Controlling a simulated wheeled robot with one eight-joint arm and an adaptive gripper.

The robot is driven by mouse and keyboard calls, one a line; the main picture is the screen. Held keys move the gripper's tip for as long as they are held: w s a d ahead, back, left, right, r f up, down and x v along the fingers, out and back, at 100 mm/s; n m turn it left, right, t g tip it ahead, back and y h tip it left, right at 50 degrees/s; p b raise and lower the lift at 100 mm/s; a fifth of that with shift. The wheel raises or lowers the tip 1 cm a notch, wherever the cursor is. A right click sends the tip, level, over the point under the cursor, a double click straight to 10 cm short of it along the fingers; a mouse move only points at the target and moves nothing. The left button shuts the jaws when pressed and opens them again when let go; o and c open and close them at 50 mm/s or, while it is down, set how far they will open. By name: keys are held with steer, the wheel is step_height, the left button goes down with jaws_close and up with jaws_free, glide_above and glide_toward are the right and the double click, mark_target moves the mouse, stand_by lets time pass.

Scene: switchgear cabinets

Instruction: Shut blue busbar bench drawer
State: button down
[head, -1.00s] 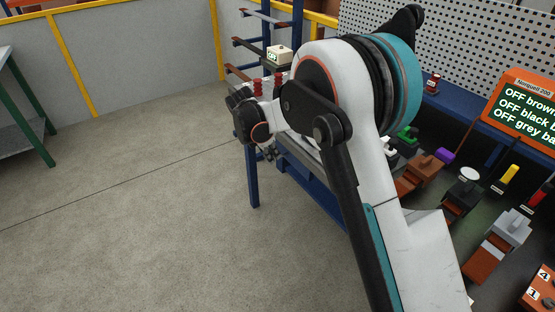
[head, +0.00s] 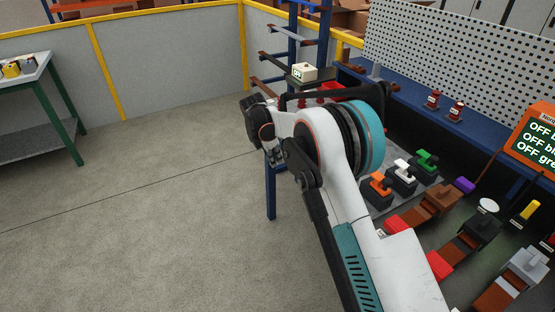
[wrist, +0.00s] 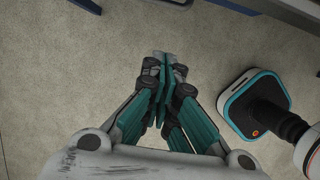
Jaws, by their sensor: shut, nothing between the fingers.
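The blue busbar bench (head: 404,97) stands at the right in the head view, with a blue leg (head: 270,192) showing left of my arm. My arm covers most of the bench's near front, so I cannot make out the drawer or how far it is open. My gripper (head: 274,158) hangs beside the leg in the head view, partly hidden by my wrist. In the wrist view my gripper (wrist: 163,62) has its teal fingers together and empty above the concrete floor. A dark blue edge (wrist: 295,14) crosses that view's top right, apart from the fingertips; it may belong to the bench.
Switches with coloured handles, including a green one (head: 427,160), stand to the right of my arm. A cream box (head: 304,72) sits near the rack of bars. A green-legged table (head: 70,130) stands at the left. The floor (head: 150,220) between is clear.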

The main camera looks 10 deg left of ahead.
steer(key=w+d+f+b, duration=0.3)
steer(key=d+f, duration=0.2)
steer(key=f, duration=0.2)
steer(key=shift+w+f, duration=0.2)
steer(key=shift+f, duration=0.15)
steer(key=shift+w+d, duration=0.65)
steer(key=shift+d, duration=0.35)
